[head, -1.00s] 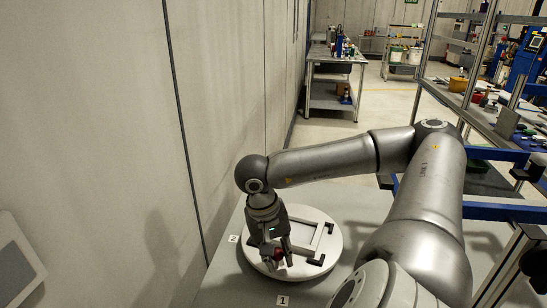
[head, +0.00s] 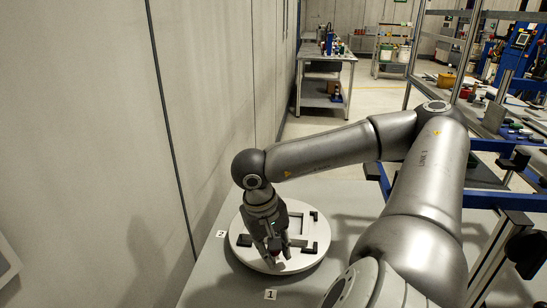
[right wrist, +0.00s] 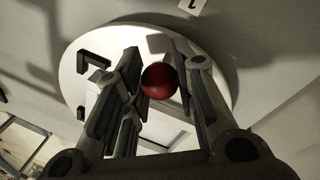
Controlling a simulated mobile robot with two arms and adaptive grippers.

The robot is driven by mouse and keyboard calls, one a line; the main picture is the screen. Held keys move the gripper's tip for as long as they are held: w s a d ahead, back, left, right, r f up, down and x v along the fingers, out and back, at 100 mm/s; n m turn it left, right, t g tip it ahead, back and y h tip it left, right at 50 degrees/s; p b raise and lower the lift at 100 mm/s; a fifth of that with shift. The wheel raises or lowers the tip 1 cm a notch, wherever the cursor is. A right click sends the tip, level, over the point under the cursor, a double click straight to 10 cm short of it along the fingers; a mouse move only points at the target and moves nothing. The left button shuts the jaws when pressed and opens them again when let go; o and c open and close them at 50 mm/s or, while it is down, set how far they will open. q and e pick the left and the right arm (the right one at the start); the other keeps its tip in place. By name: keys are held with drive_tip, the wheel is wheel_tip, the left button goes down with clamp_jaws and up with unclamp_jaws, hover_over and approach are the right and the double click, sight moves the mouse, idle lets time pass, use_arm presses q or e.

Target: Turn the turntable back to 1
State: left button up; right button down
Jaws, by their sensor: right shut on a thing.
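The white round turntable (head: 240,250) lies on the grey table and carries a rectangular frame with black corner brackets. A label 1 (head: 270,294) is on the table at its near edge, and a label 2 (head: 221,234) is at its left. My right gripper (head: 278,250) points down over the near part of the disc. In the right wrist view its fingers (right wrist: 159,88) are shut on a round red knob (right wrist: 160,80) over the disc. The knob is mostly hidden by the fingers in the head view. My left gripper is not in view.
A wall (head: 80,150) runs close along the left of the table. A blue-framed rack with shelves (head: 490,120) stands at the right. A workbench (head: 325,75) stands farther back. The table top right of the disc is clear, under my arm.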

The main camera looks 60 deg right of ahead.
drive_tip(key=shift+s+f, duration=0.1)
drive_tip(key=c, duration=1.1)
unclamp_jaws()
drive_tip(key=shift+c, duration=0.2)
drive_tip(key=shift+r, duration=0.2)
drive_tip(key=shift+r, duration=0.3)
wheel_tip(320, 180, up, 11)
drive_tip(key=w+a, duration=0.1)
drive_tip(key=shift+w+a, duration=0.15)
drive_tip(key=shift+a, duration=0.25)
drive_tip(key=shift+f, duration=0.1)
